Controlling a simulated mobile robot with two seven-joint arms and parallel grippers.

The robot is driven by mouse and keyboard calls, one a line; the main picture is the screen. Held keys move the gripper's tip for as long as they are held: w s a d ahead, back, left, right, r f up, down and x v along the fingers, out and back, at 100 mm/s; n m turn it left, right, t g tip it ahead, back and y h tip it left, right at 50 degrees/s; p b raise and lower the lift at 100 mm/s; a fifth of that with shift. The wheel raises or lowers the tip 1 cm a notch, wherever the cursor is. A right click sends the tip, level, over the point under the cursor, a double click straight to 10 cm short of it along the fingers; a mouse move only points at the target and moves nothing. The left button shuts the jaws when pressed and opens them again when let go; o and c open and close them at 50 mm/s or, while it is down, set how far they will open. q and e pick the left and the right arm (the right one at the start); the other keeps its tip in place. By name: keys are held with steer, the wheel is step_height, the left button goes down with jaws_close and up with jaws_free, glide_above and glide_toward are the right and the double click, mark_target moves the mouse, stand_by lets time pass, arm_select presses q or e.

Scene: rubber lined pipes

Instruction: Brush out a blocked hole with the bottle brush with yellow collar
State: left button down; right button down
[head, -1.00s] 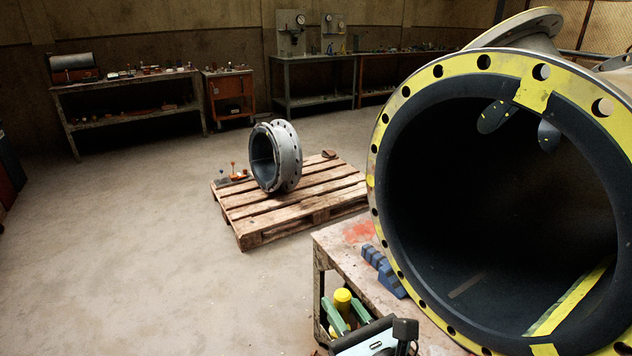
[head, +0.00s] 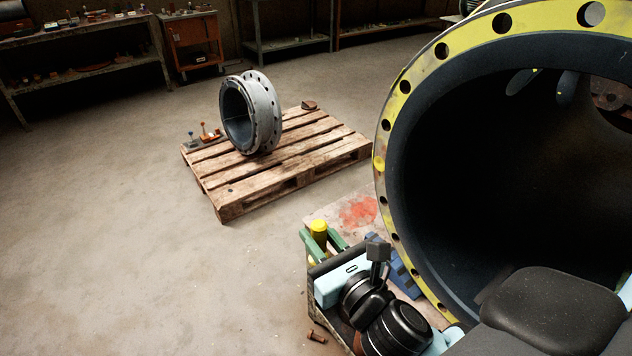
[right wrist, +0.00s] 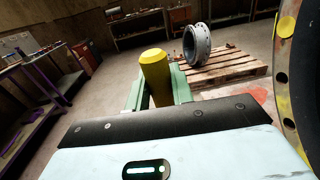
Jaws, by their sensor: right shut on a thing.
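My right gripper (head: 322,240) is low in the middle of the head view, near the left rim of the big pipe flange (head: 397,100). Its green fingers are shut on the brush with yellow collar (head: 319,228), and the yellow part stands up between them. The yellow part (right wrist: 155,76) also shows in the right wrist view, between the fingers (right wrist: 158,92). The bristles are hidden. The flange has a ring of dark bolt holes; a yellow round spot (head: 379,164) sits on its left edge. I cannot tell which hole is blocked. My left gripper is out of view.
A worktable (head: 318,213) with a red stain stands under the flange, with a blue block (head: 403,276) on it near the gripper. A pallet (head: 235,205) bearing a small pipe ring (head: 262,115) is on the floor beyond. Open floor lies to the left.

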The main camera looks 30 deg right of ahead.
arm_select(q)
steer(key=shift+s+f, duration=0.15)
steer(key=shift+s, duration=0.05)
arm_select(e)
steer(key=w+d+n+t, duration=0.1)
steer(key=w+d+n, duration=0.2)
steer(key=n, duration=0.6)
steer(key=w+d+n+t+y, duration=0.1)
steer(key=w+d+n+t, duration=0.1)
steer(key=w+n, duration=0.5)
steer(key=shift+d+f+n+t+y, duration=0.3)
steer(key=shift+d+n, duration=0.45)
steer(key=shift+n, duration=0.65)
steer(key=shift+w, duration=0.1)
